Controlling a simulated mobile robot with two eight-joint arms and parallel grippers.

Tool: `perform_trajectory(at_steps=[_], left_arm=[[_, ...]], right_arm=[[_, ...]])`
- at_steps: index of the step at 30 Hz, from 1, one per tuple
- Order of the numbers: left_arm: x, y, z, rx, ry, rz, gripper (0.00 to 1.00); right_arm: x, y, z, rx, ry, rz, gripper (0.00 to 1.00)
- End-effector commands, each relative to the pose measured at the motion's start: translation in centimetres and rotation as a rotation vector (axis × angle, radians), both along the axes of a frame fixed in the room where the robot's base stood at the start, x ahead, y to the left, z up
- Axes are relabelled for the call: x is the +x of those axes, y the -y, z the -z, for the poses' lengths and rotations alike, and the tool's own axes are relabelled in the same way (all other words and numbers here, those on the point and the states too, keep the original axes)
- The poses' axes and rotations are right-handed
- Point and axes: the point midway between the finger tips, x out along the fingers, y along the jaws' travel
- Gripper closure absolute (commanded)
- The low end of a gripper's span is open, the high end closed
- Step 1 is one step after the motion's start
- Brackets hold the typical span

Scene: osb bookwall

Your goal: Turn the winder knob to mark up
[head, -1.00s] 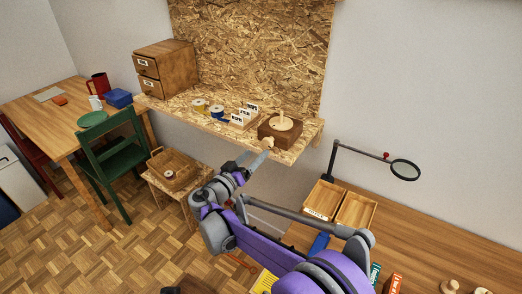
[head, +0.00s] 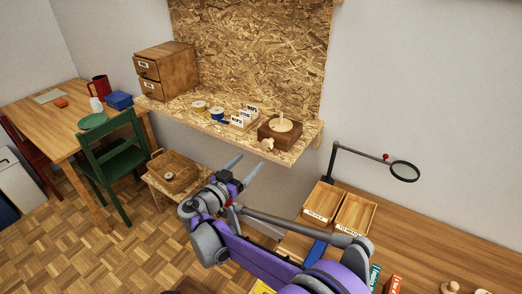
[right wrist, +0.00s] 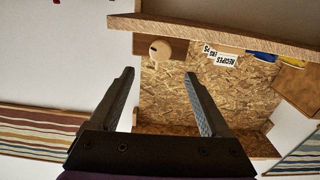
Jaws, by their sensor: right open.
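The winder is a brown wooden block (head: 283,131) with a pale disc and upright peg on top, at the right end of the chipboard shelf. Its round pale knob (head: 267,144) sticks out of the front. In the right wrist view the knob (right wrist: 159,50) shows a small dark mark left of its centre in that picture. In the head view the mark is too small to make out. My right gripper (head: 246,165) is open and empty, in front of and below the knob, apart from it. In the wrist view its fingers (right wrist: 160,75) are spread, with the knob beyond their tips. My left gripper is not in view.
The shelf (head: 190,118) also holds labelled cards (head: 243,117), spools (head: 217,113) and a wooden drawer box (head: 166,69). A basket (head: 173,171) stands below. A magnifier (head: 404,171) and wooden trays (head: 322,203) are on the desk at right.

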Motion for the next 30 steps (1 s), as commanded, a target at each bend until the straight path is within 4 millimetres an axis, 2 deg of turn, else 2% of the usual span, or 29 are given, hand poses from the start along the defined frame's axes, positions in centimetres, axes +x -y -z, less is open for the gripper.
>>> perform_trajectory(at_steps=[3, 8, 21, 30], left_arm=[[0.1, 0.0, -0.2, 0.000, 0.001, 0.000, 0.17], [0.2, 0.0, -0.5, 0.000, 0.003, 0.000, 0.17], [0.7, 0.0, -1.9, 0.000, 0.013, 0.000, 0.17], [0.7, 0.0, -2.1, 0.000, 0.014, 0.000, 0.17]], right_arm=[[0.6, 0.3, -0.1, 0.081, 0.054, 0.001, 0.19], [1.9, 1.2, -0.1, 0.096, 0.064, 0.003, 0.19], [8.3, 5.4, -0.1, 0.093, 0.064, 0.002, 0.19], [9.4, 6.2, 0.0, 0.093, 0.062, 0.000, 0.19]])
